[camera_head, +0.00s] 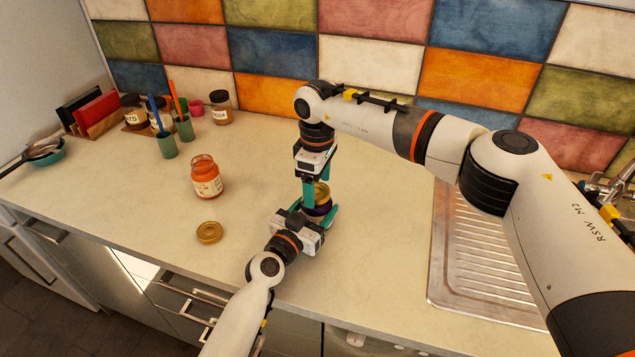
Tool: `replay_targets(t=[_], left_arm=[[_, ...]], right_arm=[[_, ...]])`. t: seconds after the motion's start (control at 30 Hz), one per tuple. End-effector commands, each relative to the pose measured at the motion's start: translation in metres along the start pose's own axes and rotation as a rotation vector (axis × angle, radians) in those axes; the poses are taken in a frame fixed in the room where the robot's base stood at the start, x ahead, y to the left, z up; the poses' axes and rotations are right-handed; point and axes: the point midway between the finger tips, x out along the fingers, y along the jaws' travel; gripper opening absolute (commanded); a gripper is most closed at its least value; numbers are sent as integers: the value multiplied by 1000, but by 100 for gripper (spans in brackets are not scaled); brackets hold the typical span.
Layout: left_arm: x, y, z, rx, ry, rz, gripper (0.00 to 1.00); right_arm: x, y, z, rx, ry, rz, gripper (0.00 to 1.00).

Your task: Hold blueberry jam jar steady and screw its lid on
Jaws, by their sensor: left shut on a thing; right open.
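The blueberry jam jar (317,209), dark purple, stands upright near the counter's middle, partly hidden by my grippers. My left gripper (318,218) comes in low from the front and is shut on the jar's body. A gold lid (321,190) shows at the top of the jar; I cannot tell whether it is threaded on. My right gripper (317,187) points straight down over the jar, open, with its teal fingers on either side of the lid.
An open orange jam jar (207,184) and a loose gold lid (209,232) stand left on the counter (130,210). Green cups (184,130), spice jars (221,115) and a rack (97,115) line the back left. A metal sink drainer (480,260) is at right.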

Motion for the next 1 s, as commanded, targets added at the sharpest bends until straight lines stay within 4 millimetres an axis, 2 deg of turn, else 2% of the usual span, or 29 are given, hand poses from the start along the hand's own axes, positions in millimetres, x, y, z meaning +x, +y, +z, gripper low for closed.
replay_targets(t=[0.33,0.73,0.87,1.0], left_arm=[[0,0,-1,-1,1,-1,0],[0,0,-1,-2,1,-1,0],[0,0,-1,-2,1,-1,0],[0,0,-1,-2,1,-1,0]], right_arm=[[-41,0,0,0,-1,-1,75],[-43,0,0,-33,0,0,72],[-44,0,0,-180,0,0,72],[-47,1,1,-473,0,1,72]])
